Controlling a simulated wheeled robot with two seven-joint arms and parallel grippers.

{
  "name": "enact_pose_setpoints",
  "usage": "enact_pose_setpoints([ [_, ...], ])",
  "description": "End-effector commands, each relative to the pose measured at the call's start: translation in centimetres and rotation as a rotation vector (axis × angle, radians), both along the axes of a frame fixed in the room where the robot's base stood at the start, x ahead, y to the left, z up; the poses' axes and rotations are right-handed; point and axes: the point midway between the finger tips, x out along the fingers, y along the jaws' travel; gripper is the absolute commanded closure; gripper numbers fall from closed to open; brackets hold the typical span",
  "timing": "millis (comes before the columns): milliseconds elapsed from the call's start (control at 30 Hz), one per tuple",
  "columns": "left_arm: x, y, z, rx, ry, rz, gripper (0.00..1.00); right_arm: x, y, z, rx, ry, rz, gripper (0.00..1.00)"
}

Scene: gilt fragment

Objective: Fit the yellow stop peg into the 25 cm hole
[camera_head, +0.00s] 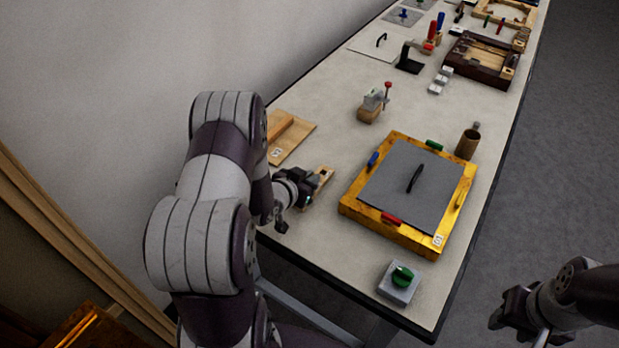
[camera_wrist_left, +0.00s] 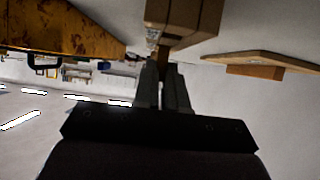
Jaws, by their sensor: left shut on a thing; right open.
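My left gripper (camera_head: 308,188) is at the table's left edge, beside a small pale wooden piece (camera_head: 325,173). In the left wrist view my left fingers (camera_wrist_left: 168,72) are shut on a narrow brown piece (camera_wrist_left: 163,58). A tan wooden block (camera_wrist_left: 184,16) is just beyond the fingertips; I cannot tell whether it joins the held piece. I cannot make out the yellow stop peg for certain, nor the 25 cm hole or its marking. A wooden board with a raised strip (camera_head: 291,139) lies behind the gripper. My right gripper (camera_head: 512,312) is open and empty, off the table's right side.
A gilt frame (camera_head: 365,213) with a grey panel (camera_head: 400,192) and coloured handles lies right of my left gripper. A green knob on a grey block (camera_head: 400,283) is near the front edge.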

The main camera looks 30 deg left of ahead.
Motion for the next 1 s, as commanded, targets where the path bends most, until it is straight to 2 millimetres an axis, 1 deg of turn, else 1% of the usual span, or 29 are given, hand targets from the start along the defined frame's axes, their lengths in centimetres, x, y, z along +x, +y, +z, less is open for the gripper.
enact_pose_setpoints([
  [33, 0.0, 0.0, -0.4, 0.0, 0.0, 0.0, 1.0, 0.0, 0.0, -0.3, 0.0, 0.0, 0.0, 0.57],
  [67, 0.0, 0.0, -0.2, 0.0, 0.0, 0.0, 0.82, 0.0, 0.0, -0.2, 0.0, 0.0, 0.0, 0.57],
  [100, 0.0, 0.0, -0.2, 0.0, 0.0, 0.0, 0.69, 0.0, 0.0, -0.2, 0.0, 0.0, 0.0, 0.57],
  [133, 0.0, 0.0, -0.2, 0.0, 0.0, 0.0, 0.63, 0.0, 0.0, -0.2, 0.0, 0.0, 0.0, 0.57],
  [367, 0.0, 0.0, -0.2, 0.0, 0.0, 0.0, 0.63, 0.0, 0.0, -0.1, 0.0, 0.0, 0.0, 0.57],
  [467, 0.0, 0.0, 0.4, 0.0, 0.0, 0.0, 0.63, 0.0, 0.0, 0.4, 0.0, 0.0, 0.0, 0.57],
  [533, -0.6, 0.1, 0.6, 0.0, 0.0, 0.002, 0.63, 0.0, 0.0, 0.2, 0.0, 0.0, 0.0, 0.57],
  [667, -3.0, 0.3, 1.9, 0.001, -0.001, 0.004, 0.63, 0.0, 0.0, 0.2, 0.0, 0.0, 0.0, 0.57],
  [800, -6.3, 0.7, 3.8, 0.001, -0.001, 0.005, 0.63, 0.0, 0.0, 0.4, 0.0, 0.0, 0.0, 0.57],
  [900, -8.3, 0.7, 4.8, 0.0, -0.001, 0.004, 0.63, 0.0, 0.0, 0.4, 0.0, 0.0, 0.0, 0.57],
  [1000, -9.7, 0.9, 5.6, 0.002, -0.001, 0.004, 0.63, 0.0, 0.0, 0.6, 0.0, 0.0, 0.0, 0.57],
])
